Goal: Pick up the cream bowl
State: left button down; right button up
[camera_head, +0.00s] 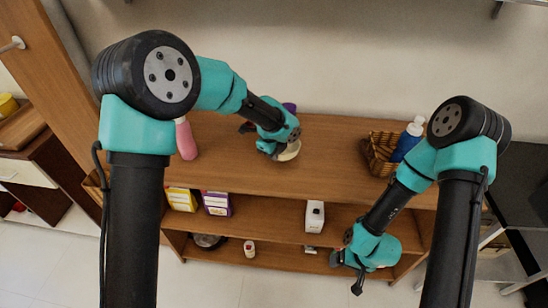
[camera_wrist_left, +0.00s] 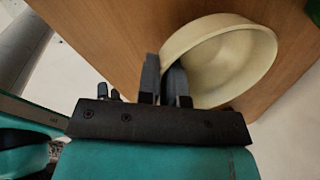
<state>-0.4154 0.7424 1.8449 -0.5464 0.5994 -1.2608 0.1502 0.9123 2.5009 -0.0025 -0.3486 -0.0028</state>
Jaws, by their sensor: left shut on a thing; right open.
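The cream bowl (camera_wrist_left: 240,62) shows large in the left wrist view, with its inside partly turned to the camera. In the head view the bowl (camera_head: 290,150) sits at the wooden top shelf, mostly hidden by my left wrist. My left gripper (camera_wrist_left: 166,82) is shut on the bowl's near rim, with one finger outside the wall and one inside. I cannot tell whether the bowl touches the shelf top. My right gripper (camera_head: 345,272) is open and empty, low in front of the lower shelves.
A wicker basket (camera_head: 381,153) and a blue bottle with a white cap (camera_head: 407,139) stand on the top at right. A pink bottle (camera_head: 186,139) stands at left. The top's front middle is clear.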

pick_arm(q)
jog(key=shift+s+r, duration=0.25)
jog(key=shift+r, duration=0.15)
jog(key=s+r, duration=0.1)
jog(key=s, duration=1.4)
jog(key=shift+s+d+r, duration=0.2)
jog(key=shift+s+d, duration=0.05)
jog(key=shift+d, duration=0.15)
